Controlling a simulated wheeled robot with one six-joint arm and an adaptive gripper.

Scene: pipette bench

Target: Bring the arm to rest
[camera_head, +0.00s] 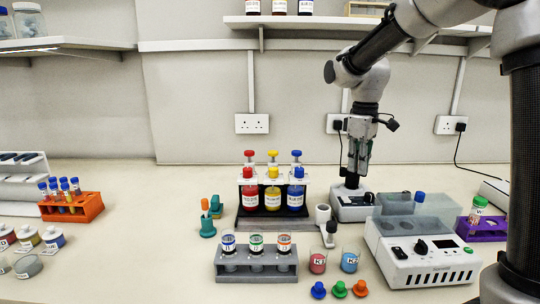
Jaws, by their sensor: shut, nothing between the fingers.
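My gripper (353,180) hangs pointing down at the right of the middle, at the end of my bent arm. Its fingers are shut with nothing visible between them. The fingertips are just above or in front of a small white bench device (352,208); I cannot tell whether they touch it.
Right of my gripper stands a white machine (425,262) with a clear lid. Left are a rack of red, yellow and blue bottles (272,197) and a grey vial rack (257,262). Beakers (318,262) and coloured caps (339,289) lie in front. Shelves (350,23) are above.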

